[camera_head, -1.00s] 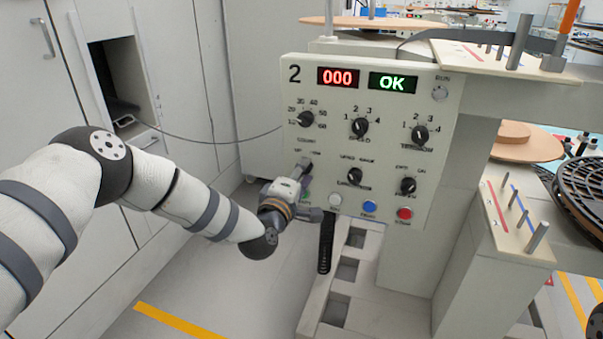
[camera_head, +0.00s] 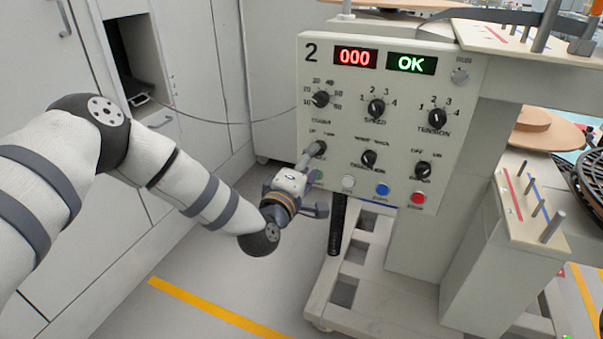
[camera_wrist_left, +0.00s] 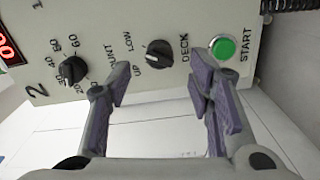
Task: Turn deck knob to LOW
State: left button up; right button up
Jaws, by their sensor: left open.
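The deck knob is the small black knob labelled DECK with UP and LOW in the left wrist view (camera_wrist_left: 159,53). Its pale mark seems to lie toward UP. In the head view the deck knob (camera_head: 318,149) is at the lower left of the panel, partly hidden by a finger. My left gripper (camera_head: 316,182) is open in front of the panel's lower left corner. In the left wrist view the open fingers of my left gripper (camera_wrist_left: 160,80) stand on either side of the knob's line, with nothing between them and apparently short of it. My right gripper is not in view.
The white panel (camera_head: 345,95) shows 000 and OK. A green START button (camera_wrist_left: 223,48) sits beside the deck knob. Other black knobs, a white button (camera_head: 348,182), a blue button (camera_head: 382,190) and a red button (camera_head: 418,198) are close by. Open floor lies below left.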

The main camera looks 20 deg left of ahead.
pick_arm(q)
jog(key=s, duration=0.8)
jog(key=shift+a, duration=0.15)
jog(key=s+d+f+m+g+h+p, duration=0.1)
jog(key=s+d+f+m+g, duration=0.2)
jog(key=s+f, duration=0.45)
jog(key=s+d+f+m+g+h, duration=0.1)
jog(key=s+f+m+g, duration=0.2)
jog(key=s+f+g, duration=0.45)
jog(key=s+d+f+m+g+h+p, duration=0.15)
jog(key=s+f+m, duration=0.3)
jog(key=s, duration=0.45)
jog(key=s+a+m+g+y, duration=0.2)
jog(key=s+a+g, duration=0.2)
jog(key=s, duration=0.8)
jog(key=s+a+f+m+g+y, duration=0.1)
jog(key=s+a+g, duration=0.3)
jog(key=s, duration=0.8)
jog(key=shift+s+m+g+y+p, duration=0.3)
jog(key=shift+m+y+p, duration=0.2)
jog(key=shift+m, duration=0.35)
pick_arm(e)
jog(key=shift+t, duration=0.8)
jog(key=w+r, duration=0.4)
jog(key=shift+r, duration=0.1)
